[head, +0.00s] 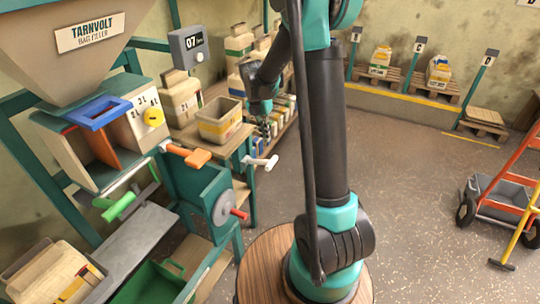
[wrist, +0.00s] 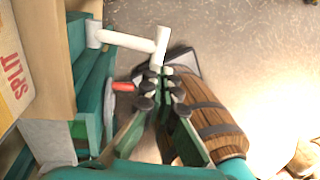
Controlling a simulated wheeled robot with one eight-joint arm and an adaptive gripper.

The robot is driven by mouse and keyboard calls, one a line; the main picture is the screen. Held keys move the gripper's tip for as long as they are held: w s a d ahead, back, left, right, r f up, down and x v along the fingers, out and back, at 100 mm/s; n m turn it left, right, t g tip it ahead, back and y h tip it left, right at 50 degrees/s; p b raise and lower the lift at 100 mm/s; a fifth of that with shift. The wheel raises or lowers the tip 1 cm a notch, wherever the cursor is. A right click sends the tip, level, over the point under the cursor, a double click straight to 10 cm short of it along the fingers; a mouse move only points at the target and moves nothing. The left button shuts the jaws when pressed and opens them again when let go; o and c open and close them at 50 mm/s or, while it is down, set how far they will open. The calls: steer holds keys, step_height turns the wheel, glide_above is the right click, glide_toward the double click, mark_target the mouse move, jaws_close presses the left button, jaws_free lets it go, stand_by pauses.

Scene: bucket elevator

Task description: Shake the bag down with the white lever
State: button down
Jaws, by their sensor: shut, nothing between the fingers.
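The white lever (head: 260,162) sticks out to the right from the green bench frame in the head view, with a crosspiece at its end. It shows large at the upper middle of the wrist view (wrist: 125,40). My gripper (head: 268,130) is above the lever in the head view. In the wrist view my shut fingertips (wrist: 160,72) are empty, right by the lever's crosspiece; I cannot tell whether they touch it. An open-topped tan bag (head: 220,122) stands on the bench beside the lever.
An orange lever (head: 188,155), a green lever (head: 120,204) and a red crank handle (head: 239,214) stick out nearby. The bag filler hopper (head: 70,55) stands at left. Filled bags (head: 180,98) stand behind. The floor (head: 410,200) at right is clear up to a trolley (head: 495,195).

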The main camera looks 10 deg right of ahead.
mark_target(271, 161)
steer(key=f, duration=0.3)
steer(key=d+f, duration=0.1)
steer(key=f, duration=0.2)
steer(key=s+f, duration=0.1)
steer(key=f, duration=0.2)
steer(key=shift+d+f, duration=0.15)
steer(key=shift+d, duration=0.15)
steer(key=shift+s+f, duration=0.1)
